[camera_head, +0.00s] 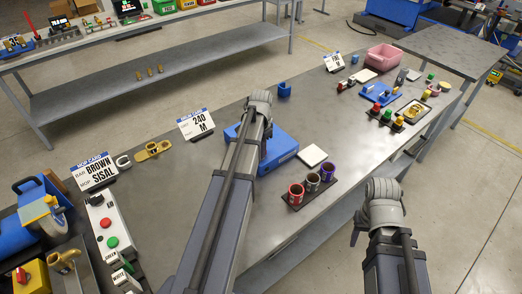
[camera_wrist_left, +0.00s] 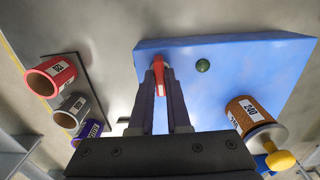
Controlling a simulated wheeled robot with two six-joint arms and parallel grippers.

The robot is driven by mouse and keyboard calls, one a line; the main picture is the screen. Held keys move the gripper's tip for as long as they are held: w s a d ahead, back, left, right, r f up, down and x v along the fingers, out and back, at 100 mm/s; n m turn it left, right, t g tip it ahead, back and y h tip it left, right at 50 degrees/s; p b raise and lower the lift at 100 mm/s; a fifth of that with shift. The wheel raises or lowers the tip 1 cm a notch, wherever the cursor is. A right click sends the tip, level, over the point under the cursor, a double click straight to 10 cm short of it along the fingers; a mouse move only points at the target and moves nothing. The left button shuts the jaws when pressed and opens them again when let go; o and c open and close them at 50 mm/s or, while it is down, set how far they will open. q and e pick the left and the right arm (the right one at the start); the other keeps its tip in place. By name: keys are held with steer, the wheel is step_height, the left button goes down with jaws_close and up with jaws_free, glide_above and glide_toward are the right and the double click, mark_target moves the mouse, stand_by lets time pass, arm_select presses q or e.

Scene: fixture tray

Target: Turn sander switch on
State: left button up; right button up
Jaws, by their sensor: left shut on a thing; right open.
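The sander is a blue box; its top fills much of the left wrist view (camera_wrist_left: 260,62), and it shows partly behind my left arm in the head view (camera_head: 282,150). A red switch lever (camera_wrist_left: 161,77) stands at its edge. My left gripper (camera_wrist_left: 160,85) is shut on the red lever, one finger on each side. A green round lamp or button (camera_wrist_left: 203,65) sits right of the lever. A brown drum marked 240 (camera_wrist_left: 246,112) is at the sander's near right side. In the head view my left wrist hides the fingers. My right gripper (camera_head: 357,226) hangs empty and open off the table's front edge.
Red (camera_head: 295,192), grey (camera_head: 311,182) and purple (camera_head: 327,172) sleeves stand on a dark holder right of the sander. A white pad (camera_head: 313,155) lies behind them. A 240 M card (camera_head: 196,123) and a control box (camera_head: 108,225) stand left. Trays and parts crowd the far right.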

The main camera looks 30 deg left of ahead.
arm_select(q)
jaws_close()
steer(key=n, duration=0.4)
steer(key=shift+n, duration=0.3)
steer(key=n, duration=0.4)
steer(key=shift+n, duration=0.3)
steer(key=n, duration=0.4)
steer(key=shift+n, duration=2.3)
